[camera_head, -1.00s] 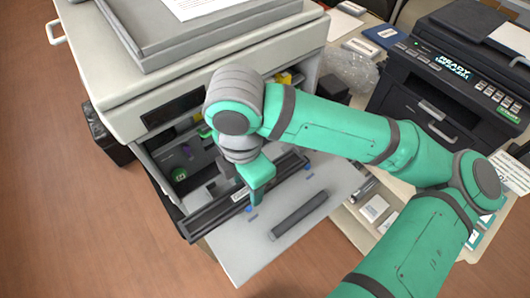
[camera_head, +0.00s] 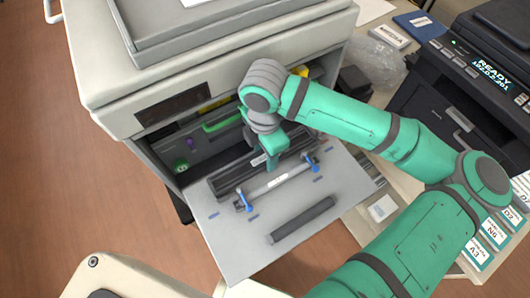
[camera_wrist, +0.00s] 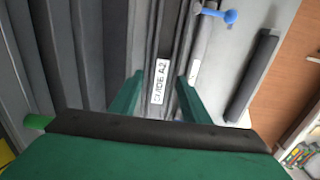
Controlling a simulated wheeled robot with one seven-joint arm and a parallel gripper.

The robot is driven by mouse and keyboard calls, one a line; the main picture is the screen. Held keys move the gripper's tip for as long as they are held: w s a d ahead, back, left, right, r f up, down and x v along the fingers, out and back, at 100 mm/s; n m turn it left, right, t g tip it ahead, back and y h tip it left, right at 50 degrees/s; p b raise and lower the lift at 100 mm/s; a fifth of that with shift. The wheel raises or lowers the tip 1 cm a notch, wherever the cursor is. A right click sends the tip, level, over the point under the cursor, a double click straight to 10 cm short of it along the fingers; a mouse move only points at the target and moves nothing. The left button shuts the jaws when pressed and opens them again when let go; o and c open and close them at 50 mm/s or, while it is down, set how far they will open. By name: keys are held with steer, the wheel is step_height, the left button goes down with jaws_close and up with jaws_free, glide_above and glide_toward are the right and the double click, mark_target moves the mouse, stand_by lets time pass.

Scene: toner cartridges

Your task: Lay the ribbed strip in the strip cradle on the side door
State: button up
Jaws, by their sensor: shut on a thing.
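The ribbed strip is a long dark bar (camera_head: 232,179) with a white label. In the wrist view the strip (camera_wrist: 165,45) runs between my fingers, its label reading GUIDE A2. My gripper (camera_head: 271,165) is shut on it near the middle; the fingers also show in the wrist view (camera_wrist: 160,88). The side door (camera_head: 228,240) is a grey panel folded down. On it the strip cradle (camera_head: 292,173) is a pale grey bar with a white label and blue levers at its ends. The strip lies alongside it, on the printer side. I cannot tell the strip's height above the door.
A separate dark bar (camera_head: 302,220) lies on the outer part of the door. The open printer bay (camera_head: 195,155) is behind the strip, with green, purple and yellow parts. A black printer (camera_head: 455,105) stands at the right. The door's near corner is clear.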

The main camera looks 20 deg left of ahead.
mark_target(265, 156)
steer(key=f, duration=0.3)
steer(key=shift+w+f, duration=0.1)
steer(key=shift+w, duration=0.15)
steer(key=shift+a+f, duration=0.1)
steer(key=shift+f, duration=0.05)
steer(key=shift+f, duration=0.1)
steer(key=shift+d+f, duration=0.15)
steer(key=shift+d, duration=0.05)
steer(key=o, duration=1.1)
steer(key=shift+s, duration=0.1)
steer(key=shift+a, duration=0.1)
